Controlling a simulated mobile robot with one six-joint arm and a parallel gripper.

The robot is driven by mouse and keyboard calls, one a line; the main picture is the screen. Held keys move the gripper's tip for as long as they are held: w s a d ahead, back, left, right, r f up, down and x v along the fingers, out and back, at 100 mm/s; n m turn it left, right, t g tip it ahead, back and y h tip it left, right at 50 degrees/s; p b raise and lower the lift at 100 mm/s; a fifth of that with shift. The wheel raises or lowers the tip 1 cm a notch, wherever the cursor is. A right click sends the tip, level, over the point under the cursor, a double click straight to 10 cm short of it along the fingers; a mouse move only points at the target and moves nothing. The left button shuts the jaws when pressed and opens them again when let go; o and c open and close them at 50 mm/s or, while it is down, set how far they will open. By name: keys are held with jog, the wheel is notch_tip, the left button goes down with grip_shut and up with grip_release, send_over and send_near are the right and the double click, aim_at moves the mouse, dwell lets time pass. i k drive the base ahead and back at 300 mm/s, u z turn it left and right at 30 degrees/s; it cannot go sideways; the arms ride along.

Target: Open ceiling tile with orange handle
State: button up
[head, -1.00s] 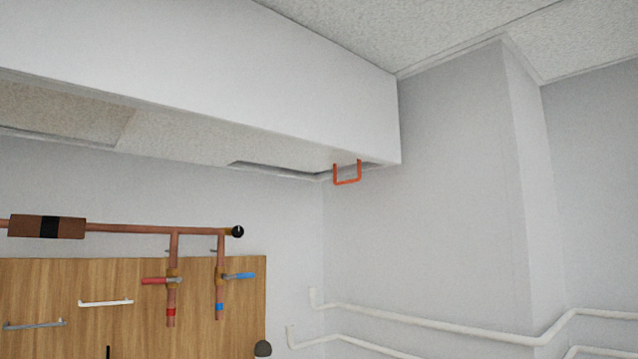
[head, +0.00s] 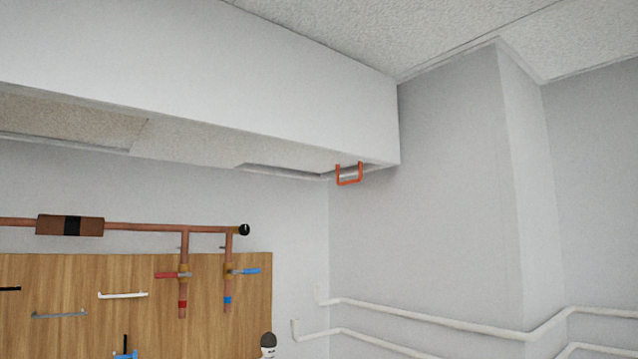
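The orange handle (head: 349,181) is a U-shaped bar hanging from the underside of the white overhead bulkhead, near its right end. The ceiling tile (head: 290,172) with this handle shows as a thin, foreshortened panel with a dark edge on the bulkhead's underside, left of the handle. I cannot tell from this low angle whether the tile is fully closed. My gripper is not in view, and nothing touches the handle.
A wooden panel (head: 130,315) with bar handles stands at the lower left. A copper pipe (head: 140,228) with red and blue valves runs above and over it. White pipes (head: 430,312) run along the right wall. The space below the orange handle looks free.

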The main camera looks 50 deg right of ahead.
aim_at(291, 158)
jog(key=z, duration=0.4)
jog(key=k, duration=0.15)
jog(key=u, duration=1.35)
jog(key=k, duration=1.35)
jog(key=z, duration=1.1)
jog(key=i, duration=1.6)
jog(key=u, duration=0.3)
